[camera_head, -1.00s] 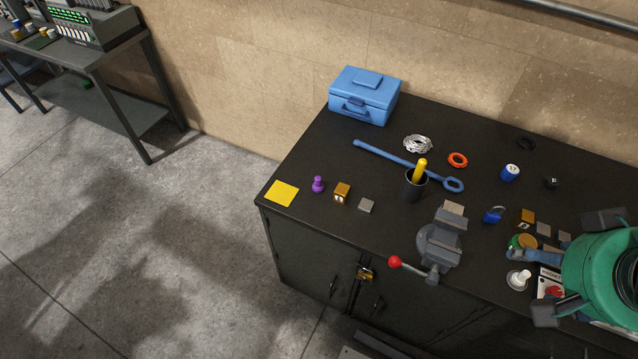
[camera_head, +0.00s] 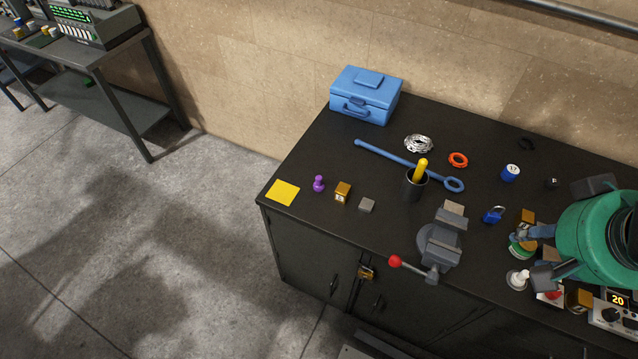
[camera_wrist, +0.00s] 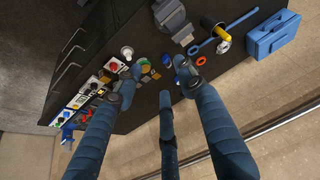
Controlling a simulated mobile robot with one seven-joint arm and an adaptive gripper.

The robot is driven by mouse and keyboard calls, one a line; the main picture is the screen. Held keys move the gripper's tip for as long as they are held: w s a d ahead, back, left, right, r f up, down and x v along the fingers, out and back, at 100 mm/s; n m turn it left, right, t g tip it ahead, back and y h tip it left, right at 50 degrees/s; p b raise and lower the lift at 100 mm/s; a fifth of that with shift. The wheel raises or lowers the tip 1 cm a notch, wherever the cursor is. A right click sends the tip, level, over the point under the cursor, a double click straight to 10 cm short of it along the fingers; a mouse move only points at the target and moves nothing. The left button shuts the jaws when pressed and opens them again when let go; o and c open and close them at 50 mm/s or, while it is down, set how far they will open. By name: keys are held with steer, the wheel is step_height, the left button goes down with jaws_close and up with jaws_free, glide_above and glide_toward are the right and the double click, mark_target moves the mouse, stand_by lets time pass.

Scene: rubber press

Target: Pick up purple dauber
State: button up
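The purple dauber (camera_head: 319,184) stands upright on the dark workbench (camera_head: 300,150), near its left end. It is just right of a yellow square (camera_head: 283,193) and left of a gold block (camera_head: 342,192). I cannot make it out in the wrist view. My gripper (camera_head: 533,255) is over the right part of the bench, far to the right of the dauber. In the wrist view my gripper (camera_wrist: 157,85) has its blue fingers spread wide, with nothing held between them.
A blue toolbox (camera_head: 364,97) stands behind. The floor at left is clear.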

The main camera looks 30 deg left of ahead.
steer(key=w+a+r+n+g+p, duration=0.1)
steer(key=w+a+n+g+p, duration=0.1)
steer(key=w+a, duration=0.85)
steer(key=n+g+p, duration=0.3)
steer(key=n+p, duration=0.2)
steer(key=n, duration=0.1)
glide_above(319, 177)
step_height(319, 177, down, 24)
steer(key=shift+r, duration=0.1)
steer(key=shift+f, duration=4.3)
steer(key=shift+f, duration=0.1)
steer(key=shift+f, duration=2.5)
